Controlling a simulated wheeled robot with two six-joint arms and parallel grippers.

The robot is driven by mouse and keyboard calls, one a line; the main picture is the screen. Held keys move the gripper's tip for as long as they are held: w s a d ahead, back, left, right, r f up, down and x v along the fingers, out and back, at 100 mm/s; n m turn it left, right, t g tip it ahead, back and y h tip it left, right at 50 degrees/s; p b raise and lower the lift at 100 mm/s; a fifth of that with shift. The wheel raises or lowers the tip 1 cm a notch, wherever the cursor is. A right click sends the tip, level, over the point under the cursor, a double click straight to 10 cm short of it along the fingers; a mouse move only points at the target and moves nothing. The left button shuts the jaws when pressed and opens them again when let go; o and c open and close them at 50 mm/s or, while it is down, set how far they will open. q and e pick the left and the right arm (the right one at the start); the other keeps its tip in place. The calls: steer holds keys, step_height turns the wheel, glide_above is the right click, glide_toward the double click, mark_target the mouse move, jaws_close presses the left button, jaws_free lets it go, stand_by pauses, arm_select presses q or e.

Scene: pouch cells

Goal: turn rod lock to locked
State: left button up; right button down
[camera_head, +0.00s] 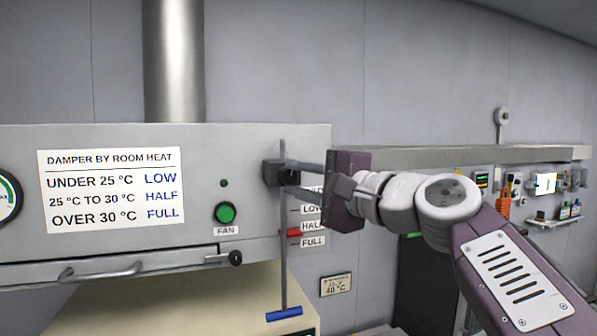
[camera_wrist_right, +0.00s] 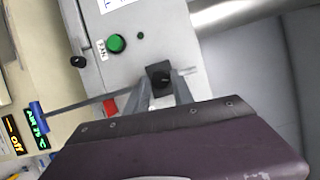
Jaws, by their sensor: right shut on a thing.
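The rod lock is a dark block with a round black knob (camera_head: 291,175) on the right side of the grey hood front. It also shows in the right wrist view (camera_wrist_right: 160,76). My right gripper (camera_head: 294,180) reaches in from the right, its two fingers shut on the knob, as the right wrist view (camera_wrist_right: 163,85) also shows. The fingers partly hide the knob, and I cannot read its turn. The thin grey rod (camera_head: 284,265) runs vertically through the lock, with a blue handle (camera_head: 284,314) at its lower end and a red pointer (camera_head: 291,232) near the HALF mark.
A damper notice (camera_head: 111,190) and a green FAN button (camera_head: 225,212) are on the hood front. A small black knob (camera_head: 235,258) and a bar handle (camera_head: 100,272) sit lower. A cluttered wall shelf stands far right.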

steer(key=shift+r+n+g+h+p, duration=0.15)
steer(key=shift+n+p, duration=0.15)
steer(key=shift+n, duration=0.25)
steer(key=shift+r+n+g+h+p, duration=0.15)
steer(key=shift+n+p, duration=0.15)
steer(key=shift+n, duration=0.25)
steer(key=c, duration=1.4)
jaws_free()
steer(key=o, duration=0.3)
steer(key=shift+w, duration=0.1)
steer(key=shift+w+f, duration=0.15)
steer(key=shift+w, duration=0.1)
steer(key=shift+s+d+f, duration=0.1)
steer(key=shift+s+d, duration=0.1)
steer(key=b+v, duration=0.3)
steer(key=v, duration=0.5)
steer(key=shift+s+d+r, duration=0.15)
steer(key=shift+r, duration=0.05)
